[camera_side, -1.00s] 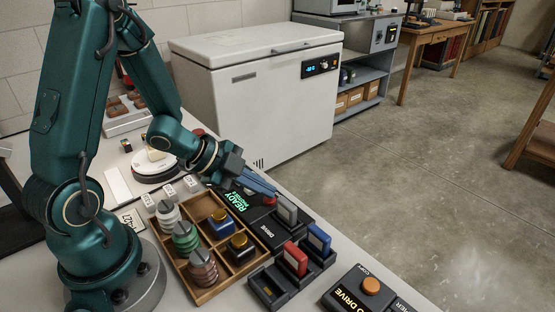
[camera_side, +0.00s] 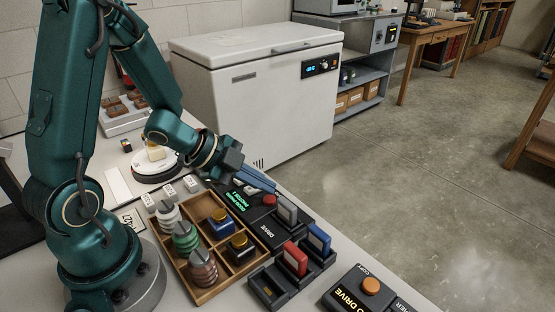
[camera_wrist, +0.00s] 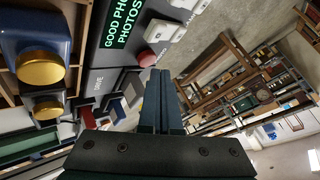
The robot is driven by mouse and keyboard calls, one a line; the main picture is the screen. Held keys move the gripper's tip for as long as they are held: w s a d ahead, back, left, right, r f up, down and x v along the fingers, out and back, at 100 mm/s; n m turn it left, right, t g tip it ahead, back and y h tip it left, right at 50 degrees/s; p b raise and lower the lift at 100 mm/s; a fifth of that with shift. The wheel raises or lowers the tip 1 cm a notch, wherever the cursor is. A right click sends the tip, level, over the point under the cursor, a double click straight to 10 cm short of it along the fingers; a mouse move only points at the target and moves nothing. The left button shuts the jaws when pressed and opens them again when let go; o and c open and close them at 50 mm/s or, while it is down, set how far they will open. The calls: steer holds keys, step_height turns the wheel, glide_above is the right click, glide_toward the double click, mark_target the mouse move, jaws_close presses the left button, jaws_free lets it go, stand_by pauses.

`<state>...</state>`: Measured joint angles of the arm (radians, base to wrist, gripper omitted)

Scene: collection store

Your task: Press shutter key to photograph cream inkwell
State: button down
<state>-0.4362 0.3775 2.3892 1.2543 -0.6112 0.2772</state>
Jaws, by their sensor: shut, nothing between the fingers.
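The cream inkwell (camera_side: 155,153) stands on a white round turntable (camera_side: 143,170) at the back in the side view. The black console (camera_side: 290,235) has a screen (camera_side: 238,202) with green text; in the wrist view it reads "GOOD PH... PHOTOS" (camera_wrist: 124,22), cut off. Two pale keys show on the console in the wrist view, one lower (camera_wrist: 163,30) and one higher (camera_wrist: 188,4); their labels are unclear. A red button (camera_wrist: 147,59) lies below them. My gripper (camera_side: 274,188) is shut and empty, its tips just above the console, apart from the keys.
A wooden tray (camera_side: 203,297) holds inkwells and ribbed spools left of the console. Red and blue cartridges (camera_side: 295,258) stand in a dock in front. A box with an orange button (camera_side: 371,286) is at the front right. White number blocks (camera_side: 170,191) lie behind the tray.

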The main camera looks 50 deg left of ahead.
steer(key=shift+r, duration=0.2)
step_height(320, 180, up, 5)
steer(key=shift+f, duration=0.1)
stand_by(0.6)
stand_by(0.5)
step_height(320, 180, up, 5)
steer(key=w+d+t, duration=0.1)
steer(key=d+t, duration=0.1)
step_height(320, 180, up, 8)
steer(key=f+n+t+y, duration=0.1)
steer(key=n+t+y, duration=0.2)
steer(key=n+y, duration=0.25)
glide_above(264, 199)
steer(key=w+a, duration=0.1)
steer(key=s+d+f+n+g+h, duration=0.1)
steer(key=s+d+f+n+g, duration=0.1)
steer(key=s, duration=0.5)
steer(key=s+d+f+n+g, duration=0.2)
steer(key=s+f+n+g, duration=0.1)
steer(key=s+n+g, duration=0.2)
steer(key=shift+s+d+f+n+g+h, duration=0.15)
steer(key=shift+s+f+n+g+h, duration=0.4)
steer(key=shift+s, duration=0.65)
steer(key=shift+r, duration=0.15)
